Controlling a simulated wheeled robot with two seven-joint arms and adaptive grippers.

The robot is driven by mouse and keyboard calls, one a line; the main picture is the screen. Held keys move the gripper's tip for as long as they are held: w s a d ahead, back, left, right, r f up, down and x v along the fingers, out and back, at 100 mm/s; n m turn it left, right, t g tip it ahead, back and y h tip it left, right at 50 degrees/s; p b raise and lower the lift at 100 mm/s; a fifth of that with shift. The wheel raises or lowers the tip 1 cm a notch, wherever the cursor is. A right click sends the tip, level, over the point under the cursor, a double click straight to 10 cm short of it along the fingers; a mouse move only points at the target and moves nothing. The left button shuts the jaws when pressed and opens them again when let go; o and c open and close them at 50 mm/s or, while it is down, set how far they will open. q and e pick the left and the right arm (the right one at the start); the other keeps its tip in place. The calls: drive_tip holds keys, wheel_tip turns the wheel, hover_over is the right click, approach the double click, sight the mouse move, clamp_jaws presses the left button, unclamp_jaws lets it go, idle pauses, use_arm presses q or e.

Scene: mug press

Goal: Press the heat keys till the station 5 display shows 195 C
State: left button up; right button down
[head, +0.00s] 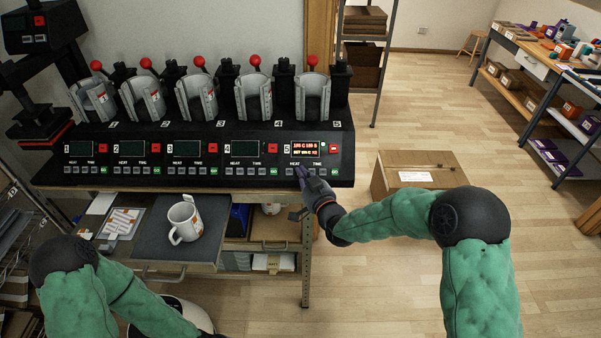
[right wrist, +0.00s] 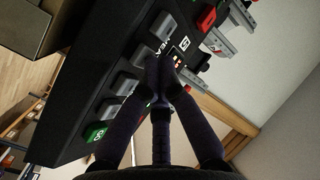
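The black mug press (head: 200,158) stands on a bench with its stations in a row. The station 5 display (head: 306,150) at its right end is lit orange-red; its digits are too small to read surely. The other displays are dark. My right gripper (head: 301,171) is at the grey keys under that display, its fingers together and empty. In the right wrist view, the fingertips (right wrist: 163,58) lie over the panel by the HEAT label, beside the grey keys (right wrist: 143,55). I cannot tell whether they touch a key. My left gripper is out of view below the head picture.
A white mug (head: 184,221) stands on a dark mat (head: 150,235) on a pulled-out shelf below the press. A green key (right wrist: 94,132) ends the station 5 key row. A cardboard box (head: 415,172) is on the floor at right. The floor between box and bench is clear.

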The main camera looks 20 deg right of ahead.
drive_tip(key=shift+w+f, duration=0.1)
drive_tip(key=shift+f, duration=0.05)
idle(0.6)
drive_tip(key=shift+s+a+r, duration=0.15)
drive_tip(key=shift+s+r, duration=0.45)
drive_tip(key=s+r+p, duration=0.1)
drive_tip(key=s+a+r+p, duration=0.1)
drive_tip(key=s+r, duration=0.1)
drive_tip(key=shift+s+r, duration=0.25)
idle(0.3)
idle(1.9)
